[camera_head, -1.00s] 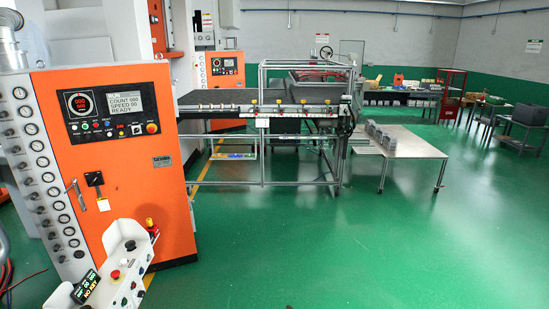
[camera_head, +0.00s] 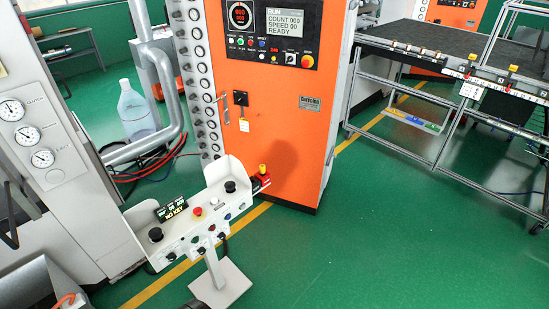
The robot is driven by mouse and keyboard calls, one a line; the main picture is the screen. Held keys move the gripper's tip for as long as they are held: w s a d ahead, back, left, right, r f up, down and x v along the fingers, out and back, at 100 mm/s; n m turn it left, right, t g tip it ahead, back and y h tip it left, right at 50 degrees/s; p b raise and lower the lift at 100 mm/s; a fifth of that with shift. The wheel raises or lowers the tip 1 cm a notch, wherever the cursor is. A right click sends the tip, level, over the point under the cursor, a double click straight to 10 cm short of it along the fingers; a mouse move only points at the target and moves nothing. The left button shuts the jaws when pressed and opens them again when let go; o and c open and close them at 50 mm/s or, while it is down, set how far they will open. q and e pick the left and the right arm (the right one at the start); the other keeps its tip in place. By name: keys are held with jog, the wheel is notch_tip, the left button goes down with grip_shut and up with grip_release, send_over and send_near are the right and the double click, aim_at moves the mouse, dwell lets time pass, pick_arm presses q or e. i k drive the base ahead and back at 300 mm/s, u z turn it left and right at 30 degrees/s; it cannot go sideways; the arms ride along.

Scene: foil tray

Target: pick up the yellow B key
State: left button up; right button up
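A small yellow piece (camera_head: 262,168) stands upright on a red block (camera_head: 262,178) at the right end of the white control console (camera_head: 190,226). I cannot read a letter on it, so I cannot tell if it is the B key. More small yellow pieces sit on the table rail at the right, one nearer the left (camera_head: 472,57) and one farther right (camera_head: 512,69); no letters are legible there. The console's small display (camera_head: 172,209) appears to read "NO KEY".
The console stands on a post with a white base plate (camera_head: 220,284), in front of the orange machine cabinet (camera_head: 268,110). A gauge panel (camera_head: 38,140) stands at the left, near a clear bottle (camera_head: 136,112). The green floor (camera_head: 380,240) at the lower right is open.

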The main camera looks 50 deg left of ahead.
aim_at(262, 169)
jog(key=u, duration=0.45)
jog(key=i, duration=1.1)
jog(key=u, duration=1.75)
jog(key=i, duration=0.8)
jog(key=u, duration=0.8)
